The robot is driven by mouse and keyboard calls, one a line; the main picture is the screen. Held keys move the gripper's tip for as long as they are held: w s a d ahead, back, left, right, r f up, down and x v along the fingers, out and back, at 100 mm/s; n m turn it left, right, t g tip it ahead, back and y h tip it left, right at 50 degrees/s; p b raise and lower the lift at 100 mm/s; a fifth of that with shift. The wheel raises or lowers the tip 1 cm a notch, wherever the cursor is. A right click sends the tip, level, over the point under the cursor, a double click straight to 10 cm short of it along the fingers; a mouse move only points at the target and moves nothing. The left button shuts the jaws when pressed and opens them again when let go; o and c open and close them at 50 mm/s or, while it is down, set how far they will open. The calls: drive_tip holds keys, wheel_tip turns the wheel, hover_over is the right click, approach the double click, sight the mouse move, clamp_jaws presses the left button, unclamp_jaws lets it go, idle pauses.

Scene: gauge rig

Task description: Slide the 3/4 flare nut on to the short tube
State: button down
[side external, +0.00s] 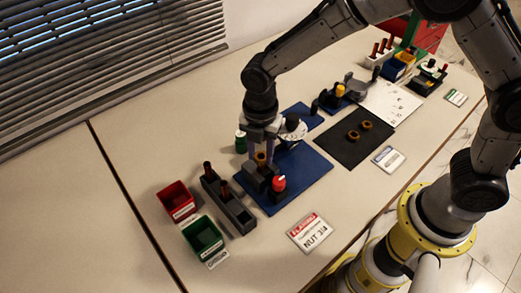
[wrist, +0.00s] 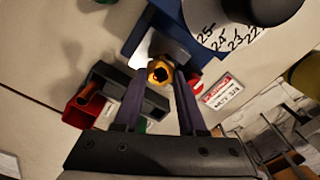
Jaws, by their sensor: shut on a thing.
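My gripper (side external: 261,158) is upright over the near-left part of the blue plate (side external: 310,180). It is shut on a brass nut (wrist: 160,72), which also shows low between the fingers in the side view (side external: 261,159). In the wrist view, the nut's dark hole faces the camera between the fingertips. A dark block (side external: 258,179) stands just below the nut; I cannot tell whether they touch. No short tube shows clearly under the nut; it may be hidden. Two brass rings (side external: 353,134) lie on the black mat (side external: 352,152).
A red knob (side external: 279,182) stands close right of the gripper. A grey rack (side external: 236,211) with two copper-brown tubes (side external: 208,169) is to the left, beside a red bin (side external: 176,197) and a green bin (side external: 202,233). A NUT 3/4 card (side external: 309,232) lies in front.

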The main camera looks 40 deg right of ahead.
drive_tip(key=shift+f, duration=0.25)
idle(0.3)
drive_tip(key=shift+c, duration=2)
unclamp_jaws()
wheel_tip(320, 180, up, 14)
drive_tip(key=shift+d, duration=0.1)
